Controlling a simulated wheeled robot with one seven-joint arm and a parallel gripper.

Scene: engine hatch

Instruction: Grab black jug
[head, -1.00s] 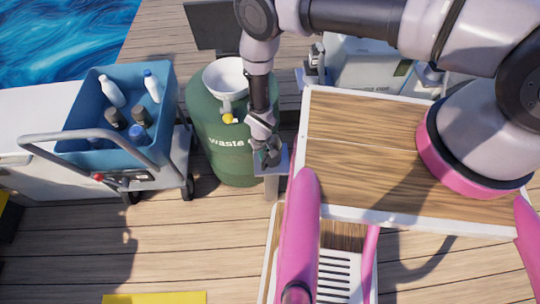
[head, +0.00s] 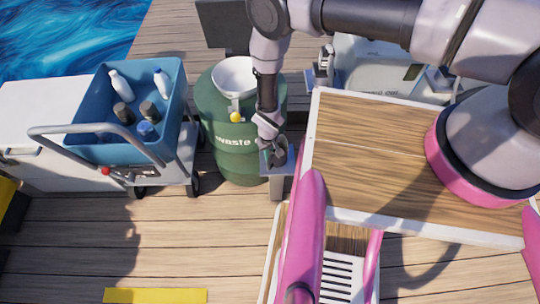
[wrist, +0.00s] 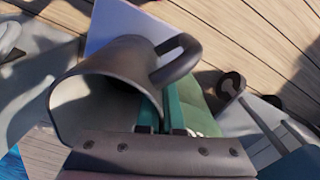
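A dark grey-black jug (wrist: 95,75) fills the left and middle of the wrist view, with its pale inside facing the camera. Its thick looped handle (wrist: 180,60) points to the upper right. A pale flat stand top (wrist: 112,22) shows behind it. In the head view, my gripper (head: 277,158) is low at the small grey stand (head: 277,187), beside the green waste barrel. The jug cannot be told apart from the gripper there.
The green waste barrel (head: 240,160) with a white funnel (head: 235,76) stands left of my gripper. A trolley with a blue bin (head: 88,150) of bottles is farther left. My wooden-topped base fills the right. Bare deck (head: 70,245) lies at front left.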

